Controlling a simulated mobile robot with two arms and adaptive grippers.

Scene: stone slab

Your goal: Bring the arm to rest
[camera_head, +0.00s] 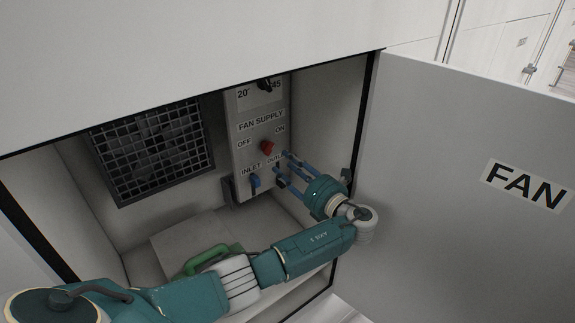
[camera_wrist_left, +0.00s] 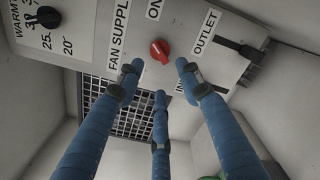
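My left arm reaches from the lower left of the head view into the open cabinet. My left gripper (camera_head: 281,168) has its blue fingers spread, with nothing between them. The fingertips are close in front of the fan supply panel (camera_head: 242,150), near its right edge. In the left wrist view the spread fingers (camera_wrist_left: 158,76) point at the panel just below a red knob (camera_wrist_left: 160,50). I cannot tell whether a fingertip touches the panel. The red knob also shows in the head view (camera_head: 267,147), left of the fingers. My right gripper is not in view.
A grey door (camera_head: 450,190) marked FAN stands open on the right, close to my left wrist. A grille (camera_head: 152,150) is on the back wall. A green handle (camera_head: 205,258) lies beside my forearm.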

